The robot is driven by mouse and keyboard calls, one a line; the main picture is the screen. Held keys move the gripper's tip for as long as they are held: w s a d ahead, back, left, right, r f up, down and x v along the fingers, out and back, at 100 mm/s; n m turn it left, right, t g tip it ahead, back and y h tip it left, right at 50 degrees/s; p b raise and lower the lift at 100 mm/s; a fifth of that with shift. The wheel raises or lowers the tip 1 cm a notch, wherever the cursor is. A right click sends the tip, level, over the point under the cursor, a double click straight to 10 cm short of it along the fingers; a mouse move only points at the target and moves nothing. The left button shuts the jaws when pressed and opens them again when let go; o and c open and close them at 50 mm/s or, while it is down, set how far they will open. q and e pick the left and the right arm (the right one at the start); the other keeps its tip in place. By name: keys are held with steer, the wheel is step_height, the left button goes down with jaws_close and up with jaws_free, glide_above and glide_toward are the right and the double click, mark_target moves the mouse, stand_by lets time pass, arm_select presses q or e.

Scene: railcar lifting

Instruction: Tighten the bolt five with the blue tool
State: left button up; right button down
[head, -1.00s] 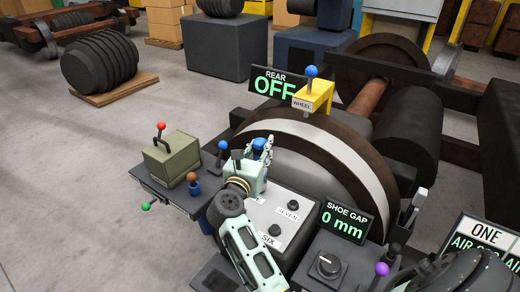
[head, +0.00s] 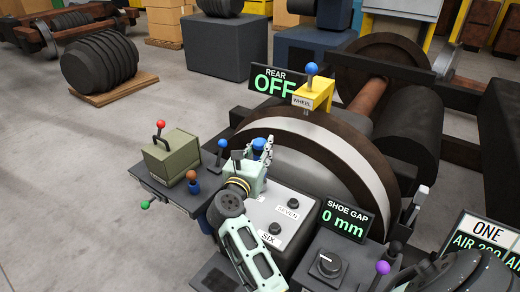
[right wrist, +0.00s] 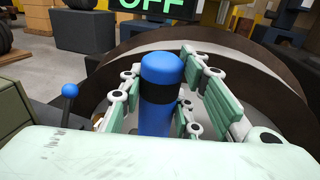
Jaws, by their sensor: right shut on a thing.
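My right gripper (head: 260,160) is shut on the blue tool (head: 259,144), whose rounded blue top shows between the fingers. In the right wrist view the blue tool (right wrist: 162,90) stands nearly upright with a black band around it. Its lower end is hidden. The gripper is at the far left end of a grey panel (head: 262,212). On the panel, a dark bolt (head: 293,203) sits beside the label SEVEN and another (head: 275,228) beside the label SIX. I see no label FIVE; the gripper and arm cover part of the panel. My left gripper is not in view.
A dark shelf left of the gripper bears a green box (head: 171,158) with a red-knobbed lever; blue, brown and green knobs are close by. A large wheel (head: 340,150) stands behind the panel. A SHOE GAP display (head: 346,219) reading 0 mm is to the right.

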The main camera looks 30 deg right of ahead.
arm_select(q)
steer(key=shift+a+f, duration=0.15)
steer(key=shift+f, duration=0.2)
arm_select(e)
steer(key=shift+f, duration=0.45)
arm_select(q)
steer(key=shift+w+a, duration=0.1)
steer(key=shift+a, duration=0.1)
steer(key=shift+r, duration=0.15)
arm_select(e)
steer(key=shift+r, duration=0.15)
steer(key=shift+r+p, duration=0.5)
steer(key=shift+r, duration=0.25)
steer(key=shift+r+p, duration=0.4)
steer(key=shift+r, duration=0.2)
steer(key=shift+w+r+p, duration=0.1)
steer(key=shift+r+p, duration=1.55)
steer(key=shift+r, duration=0.55)
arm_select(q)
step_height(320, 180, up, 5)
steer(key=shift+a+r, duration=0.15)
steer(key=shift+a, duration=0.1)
